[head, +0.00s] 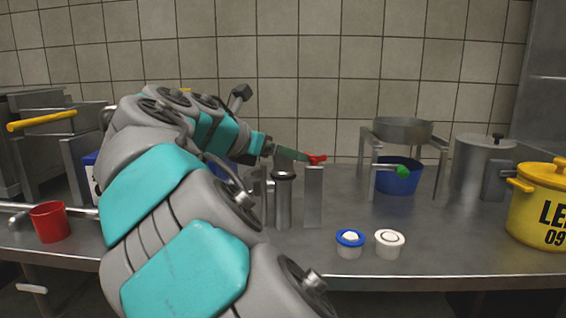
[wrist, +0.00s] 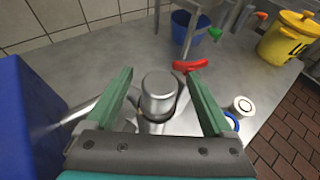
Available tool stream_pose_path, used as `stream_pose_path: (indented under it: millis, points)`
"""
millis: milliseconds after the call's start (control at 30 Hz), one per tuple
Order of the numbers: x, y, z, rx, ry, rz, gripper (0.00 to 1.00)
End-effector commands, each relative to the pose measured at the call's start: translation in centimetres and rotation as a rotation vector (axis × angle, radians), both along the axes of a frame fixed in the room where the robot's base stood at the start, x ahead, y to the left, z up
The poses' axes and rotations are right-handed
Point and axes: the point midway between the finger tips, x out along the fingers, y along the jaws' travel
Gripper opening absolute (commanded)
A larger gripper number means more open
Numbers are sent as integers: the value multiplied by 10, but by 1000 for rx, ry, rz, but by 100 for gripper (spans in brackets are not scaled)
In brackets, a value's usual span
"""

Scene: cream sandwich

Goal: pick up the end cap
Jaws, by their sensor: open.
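An upright metal cylinder with a rounded cap-like top (head: 284,168) stands on the counter in the head view. Its top shows between my fingers in the wrist view (wrist: 158,84). I take this top as the end cap, though the small lids nearby could also fit the name. My gripper (wrist: 160,74) is open, with one green finger on each side of the cylinder top and gaps on both sides. In the head view my gripper (head: 291,154) is at the cylinder's top, and one finger hides the other.
A red handle (head: 316,159) is just beyond the fingertips. A blue-rimmed cup (head: 350,236) and a white cup (head: 389,238) stand near the counter's front edge. A blue container (head: 397,179) sits under a metal stand. A yellow pot (head: 540,200) is at right.

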Motion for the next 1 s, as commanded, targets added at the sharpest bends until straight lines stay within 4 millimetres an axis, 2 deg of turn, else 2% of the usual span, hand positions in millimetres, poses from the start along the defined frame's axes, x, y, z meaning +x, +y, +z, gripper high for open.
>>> stream_pose_path:
  millis: [200, 900, 1000]
  points:
    - [1, -1, 0, 0, -1, 1, 86]
    - [1, -1, 0, 0, -1, 1, 8]
    - [1, -1, 0, 0, -1, 1, 0]
